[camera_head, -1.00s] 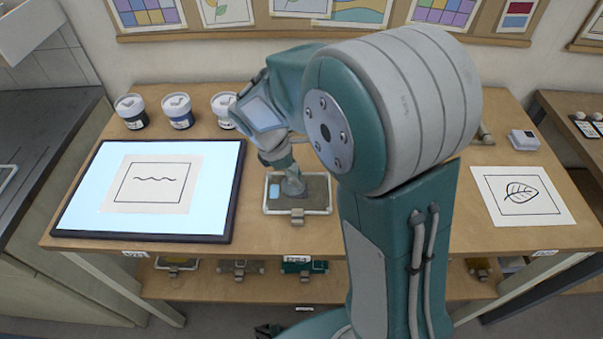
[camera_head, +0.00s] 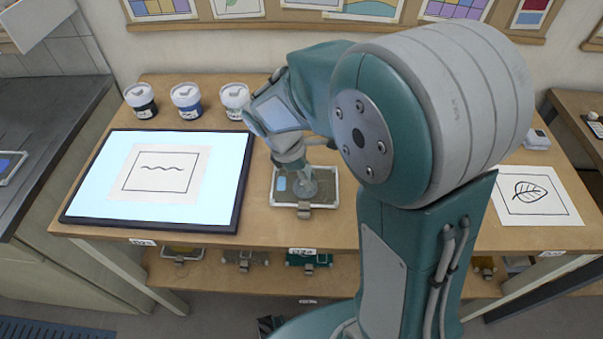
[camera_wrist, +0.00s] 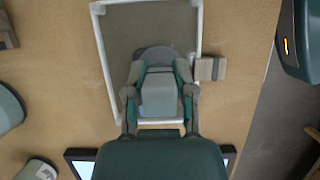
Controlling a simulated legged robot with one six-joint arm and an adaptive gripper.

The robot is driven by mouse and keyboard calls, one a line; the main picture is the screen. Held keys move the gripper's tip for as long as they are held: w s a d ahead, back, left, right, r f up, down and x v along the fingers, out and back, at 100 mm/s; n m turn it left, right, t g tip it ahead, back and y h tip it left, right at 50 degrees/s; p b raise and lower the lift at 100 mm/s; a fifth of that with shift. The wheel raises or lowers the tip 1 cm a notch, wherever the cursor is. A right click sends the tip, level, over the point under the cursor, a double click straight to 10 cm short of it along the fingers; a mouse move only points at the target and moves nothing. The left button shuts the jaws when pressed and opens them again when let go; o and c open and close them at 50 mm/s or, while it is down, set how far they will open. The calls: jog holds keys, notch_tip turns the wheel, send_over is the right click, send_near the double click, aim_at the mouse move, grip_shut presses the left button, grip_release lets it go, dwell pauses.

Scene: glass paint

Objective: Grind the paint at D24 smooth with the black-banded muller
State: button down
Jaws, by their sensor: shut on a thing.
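The grinding plate (camera_head: 326,200), a grey slab in a pale frame, lies on the table above a label (camera_head: 302,251) too blurred to read surely. My gripper (camera_head: 298,170) is over it, shut on a muller (camera_head: 305,189) whose round grey foot appears to rest on the plate. A small blue-grey patch (camera_head: 283,184) shows left of the foot. In the wrist view my gripper (camera_wrist: 160,75) hides most of the muller; its dark round edge (camera_wrist: 154,52) shows beyond the fingers over the plate (camera_wrist: 140,22). I cannot make out its band or the paint under it.
A lit light panel (camera_head: 90,205) with a wavy-line drawing lies left of the plate. Three jars (camera_head: 187,105) stand behind it. A leaf drawing (camera_head: 540,205) lies at the right. Several plates (camera_head: 245,259) are on the lower shelf.

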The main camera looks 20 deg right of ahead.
jog(key=shift+s+d, duration=0.15)
jog(key=shift+d, duration=0.4)
jog(key=shift+w+d, duration=0.4)
jog(key=shift+d, duration=0.2)
jog(key=shift+r, duration=0.15)
jog(key=shift+r, duration=2.4)
jog(key=shift+w+a+f, duration=0.1)
jog(key=shift+a+f, duration=0.05)
jog(key=shift+f, duration=2)
jog(key=shift+f, duration=0.4)
